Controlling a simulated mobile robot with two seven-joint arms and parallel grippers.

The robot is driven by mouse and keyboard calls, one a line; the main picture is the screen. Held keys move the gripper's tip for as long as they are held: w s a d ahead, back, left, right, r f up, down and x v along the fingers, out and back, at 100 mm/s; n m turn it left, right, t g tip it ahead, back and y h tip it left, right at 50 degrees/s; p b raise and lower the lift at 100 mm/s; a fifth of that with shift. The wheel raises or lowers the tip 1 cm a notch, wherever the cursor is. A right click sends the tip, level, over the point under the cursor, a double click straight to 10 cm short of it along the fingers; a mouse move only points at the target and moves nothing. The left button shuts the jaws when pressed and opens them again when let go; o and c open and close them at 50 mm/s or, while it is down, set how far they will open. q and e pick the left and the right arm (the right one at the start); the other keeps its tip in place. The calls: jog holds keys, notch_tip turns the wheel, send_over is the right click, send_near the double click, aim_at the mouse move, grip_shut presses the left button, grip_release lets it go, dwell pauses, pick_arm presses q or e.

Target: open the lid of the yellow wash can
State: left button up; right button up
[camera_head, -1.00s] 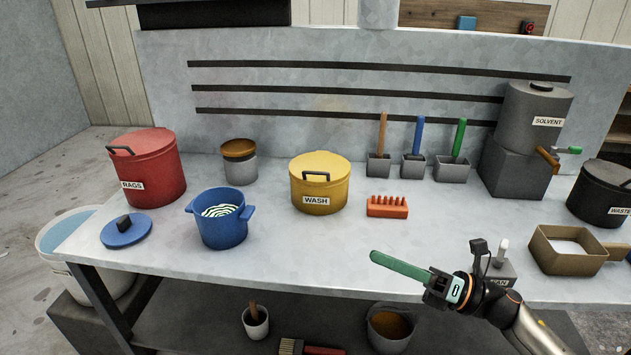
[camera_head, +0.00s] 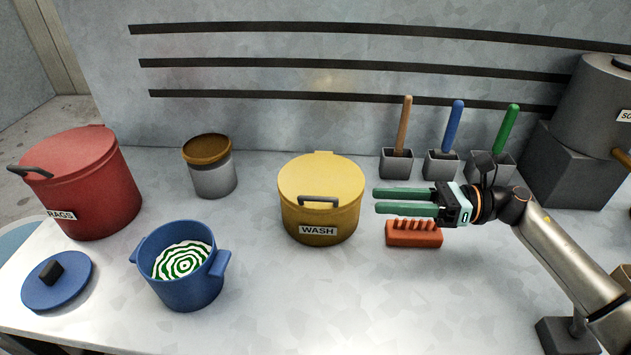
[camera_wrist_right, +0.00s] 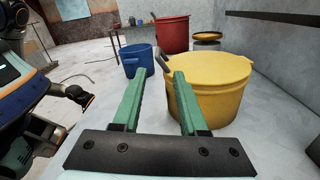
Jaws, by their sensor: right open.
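The yellow wash can (camera_head: 318,222) stands on the bench near the middle of the head view, with a WASH label on its front. Its yellow lid (camera_head: 322,176) lies shut on top, with a dark handle (camera_head: 319,200) at the front edge. My right gripper (camera_head: 375,200) is open and empty, its green fingers pointing left, just right of the can and apart from it in the head view. In the right wrist view the can (camera_wrist_right: 208,100) is ahead and to the right, partly behind the right finger. My left gripper is not in view.
An orange block with pegs (camera_head: 413,236) lies under and near my right gripper. A blue pot (camera_head: 186,285) and its loose lid (camera_head: 57,282) are front left. A red rags can (camera_head: 88,190) and a brown-topped jar (camera_head: 212,176) stand farther left. Brush holders (camera_head: 397,163) stand behind my gripper.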

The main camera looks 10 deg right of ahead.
aim_at(323, 198)
jog(key=a, duration=0.3)
jog(key=w+a+p, duration=0.1)
jog(key=a, duration=0.3)
jog(key=a+p, duration=0.1)
jog(key=a, duration=0.3)
jog(key=shift+w+a+r, duration=0.1)
jog(key=shift+w+r, duration=0.05)
jog(key=shift+w, duration=0.2)
jog(key=shift+w+a, duration=0.1)
jog(key=shift+a, duration=0.3)
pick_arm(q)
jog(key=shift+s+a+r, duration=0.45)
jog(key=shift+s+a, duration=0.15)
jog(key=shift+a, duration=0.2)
pick_arm(e)
jog(key=c, duration=0.6)
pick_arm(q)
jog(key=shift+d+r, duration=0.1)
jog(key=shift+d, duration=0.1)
pick_arm(e)
jog(key=shift+a+f, duration=0.1)
jog(key=shift+f, duration=0.1)
grip_shut()
